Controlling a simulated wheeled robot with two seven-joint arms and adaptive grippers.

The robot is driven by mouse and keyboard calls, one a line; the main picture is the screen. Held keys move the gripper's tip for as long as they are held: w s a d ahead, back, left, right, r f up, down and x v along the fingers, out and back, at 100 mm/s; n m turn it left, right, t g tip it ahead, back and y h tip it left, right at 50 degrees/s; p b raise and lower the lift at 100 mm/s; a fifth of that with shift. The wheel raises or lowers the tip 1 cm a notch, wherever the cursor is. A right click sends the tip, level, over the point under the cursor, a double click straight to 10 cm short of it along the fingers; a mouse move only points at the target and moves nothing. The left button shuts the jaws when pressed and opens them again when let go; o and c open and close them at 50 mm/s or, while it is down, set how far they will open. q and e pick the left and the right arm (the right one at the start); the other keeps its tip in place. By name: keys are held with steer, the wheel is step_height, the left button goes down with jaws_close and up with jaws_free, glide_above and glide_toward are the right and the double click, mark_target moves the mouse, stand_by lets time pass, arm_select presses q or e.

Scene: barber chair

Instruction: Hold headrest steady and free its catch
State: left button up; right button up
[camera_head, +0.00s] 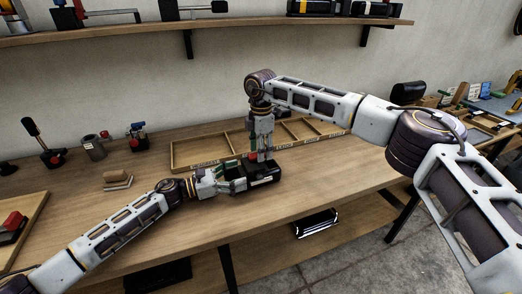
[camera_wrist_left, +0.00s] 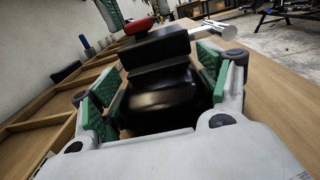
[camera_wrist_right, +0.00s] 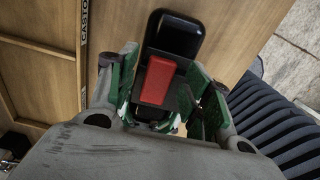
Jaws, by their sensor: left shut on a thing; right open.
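The black headrest (camera_head: 266,173) lies on the workbench in front of the divided tray. My left gripper (camera_head: 238,180) is shut on its near-left end. In the left wrist view the green pads sit on both sides of the headrest's rounded black body (camera_wrist_left: 160,95). The red catch (camera_wrist_right: 157,81) is on top of the headrest and also shows in the left wrist view (camera_wrist_left: 138,26). My right gripper (camera_head: 262,152) points down over the headrest, open, with its fingers on either side of the red catch. I cannot tell whether they touch it.
The wooden divided tray (camera_head: 205,165) with labels along its front lies just behind. A small stack of wooden pieces (camera_head: 118,180), a grey cup (camera_head: 93,147) and clamp-like tools stand left. A shelf (camera_head: 150,27) runs above. The bench's front edge is close to the headrest.

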steer(key=shift+f, duration=0.25)
steer(key=c, duration=1)
steer(key=shift+c, duration=0.2)
